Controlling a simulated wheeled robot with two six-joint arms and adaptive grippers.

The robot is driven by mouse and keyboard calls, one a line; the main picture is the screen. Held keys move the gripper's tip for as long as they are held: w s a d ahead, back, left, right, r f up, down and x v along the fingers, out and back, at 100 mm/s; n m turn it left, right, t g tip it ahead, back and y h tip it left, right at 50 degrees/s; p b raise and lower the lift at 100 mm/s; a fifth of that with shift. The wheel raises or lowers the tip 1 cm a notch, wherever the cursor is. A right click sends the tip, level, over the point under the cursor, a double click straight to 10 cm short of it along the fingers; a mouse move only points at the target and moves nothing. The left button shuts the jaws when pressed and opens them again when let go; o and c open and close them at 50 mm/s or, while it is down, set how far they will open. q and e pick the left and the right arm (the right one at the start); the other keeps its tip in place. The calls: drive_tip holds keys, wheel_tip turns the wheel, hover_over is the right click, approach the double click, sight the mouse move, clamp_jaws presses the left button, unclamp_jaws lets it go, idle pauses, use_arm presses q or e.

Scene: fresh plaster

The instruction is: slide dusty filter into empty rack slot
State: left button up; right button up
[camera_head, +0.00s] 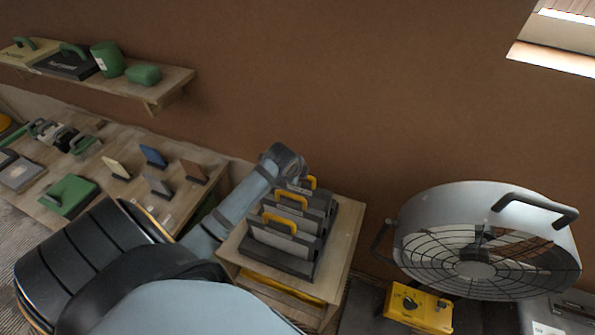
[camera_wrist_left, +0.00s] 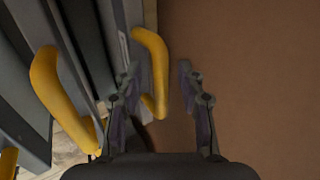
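A dark rack (camera_head: 322,250) on a small wooden stand holds several upright grey filters with yellow handles. The front filter (camera_head: 280,243) shows its broad face; others stand behind it. I cannot tell which filter is dusty, and no empty slot shows clearly. My left arm reaches behind the rack in the head view, where its fingers are hard to make out. In the left wrist view my left gripper (camera_wrist_left: 160,78) is open, with the yellow handle (camera_wrist_left: 150,45) of the rearmost filter between its fingers, nearer the left finger. Another yellow handle (camera_wrist_left: 50,85) stands left. My right gripper is out of view.
A large drum fan (camera_head: 480,240) and a yellow box (camera_head: 418,308) stand right of the rack. A wooden bench (camera_head: 130,215) with blocks and tools is at the left, below a wall shelf (camera_head: 165,85). The brown wall is close behind the rack.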

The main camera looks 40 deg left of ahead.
use_arm(q)
drive_tip(key=v, duration=1.1)
drive_tip(key=shift+r, duration=0.3)
drive_tip(key=shift+s, duration=0.1)
